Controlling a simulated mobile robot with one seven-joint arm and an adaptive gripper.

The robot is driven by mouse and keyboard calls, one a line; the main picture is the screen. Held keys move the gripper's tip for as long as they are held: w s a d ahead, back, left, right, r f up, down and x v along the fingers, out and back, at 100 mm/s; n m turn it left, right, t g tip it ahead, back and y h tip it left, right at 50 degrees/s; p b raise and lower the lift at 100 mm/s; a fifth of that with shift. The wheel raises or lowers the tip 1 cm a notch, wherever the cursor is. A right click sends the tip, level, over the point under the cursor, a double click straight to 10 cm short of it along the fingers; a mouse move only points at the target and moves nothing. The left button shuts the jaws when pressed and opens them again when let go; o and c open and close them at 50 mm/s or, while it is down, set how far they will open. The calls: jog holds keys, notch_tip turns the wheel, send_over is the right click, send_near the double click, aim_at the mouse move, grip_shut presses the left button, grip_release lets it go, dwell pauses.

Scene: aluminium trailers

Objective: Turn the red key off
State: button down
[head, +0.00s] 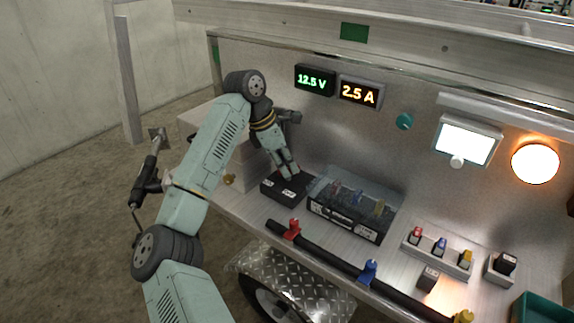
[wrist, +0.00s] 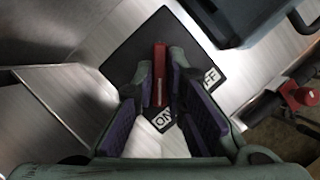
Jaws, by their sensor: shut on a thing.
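The red key (wrist: 159,75) is an upright red bar on a black switch plate (wrist: 118,68). The plate carries a white ON label (wrist: 163,121) and an OFF label (wrist: 211,77). In the wrist view the key's near end lies toward the ON label. My gripper (wrist: 160,92) has its purple-padded fingers shut on the red key, one on each side. In the head view my gripper (head: 290,174) reaches down to the black switch box (head: 270,189) on the metal shelf, and its fingers hide the key.
A clear-lidded black case (head: 345,225) stands close to the right of the switch box. A black bar (head: 330,256) with red, blue and yellow clamps runs along the shelf's front. Displays (head: 315,80) read 12.5 V and 2.5 A. A round lamp (head: 535,163) glows at right.

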jog(key=n+t+b, duration=0.1)
jog(key=n, duration=0.1)
jog(key=n+y+b, duration=0.1)
jog(key=n+b, duration=0.1)
jog(key=shift+s+f+t, duration=0.1)
jog(key=shift+f+t, duration=0.1)
jog(key=shift+t, duration=0.2)
jog(key=n+t+y+b, duration=0.1)
jog(key=n+b, duration=0.3)
jog(key=shift+s+n, duration=0.1)
jog(key=shift+n, duration=0.3)
jog(key=n+y+b, duration=0.1)
jog(key=n, duration=0.1)
jog(key=n+b, duration=0.2)
jog(key=shift+d+n+t+y, duration=0.2)
jog(key=shift+n+t+y, duration=0.1)
jog(key=shift+t+y, duration=0.1)
jog(key=shift+r+n+y+b, duration=0.15)
jog(key=shift+n+y+b, duration=0.55)
jog(key=shift+n+b, duration=0.9)
jog(key=shift+n+p, duration=0.3)
jog(key=shift+n, duration=0.2)
jog(key=c, duration=1.6)
grip_release()
jog(key=shift+c, duration=0.2)
jog(key=shift+r, duration=0.1)
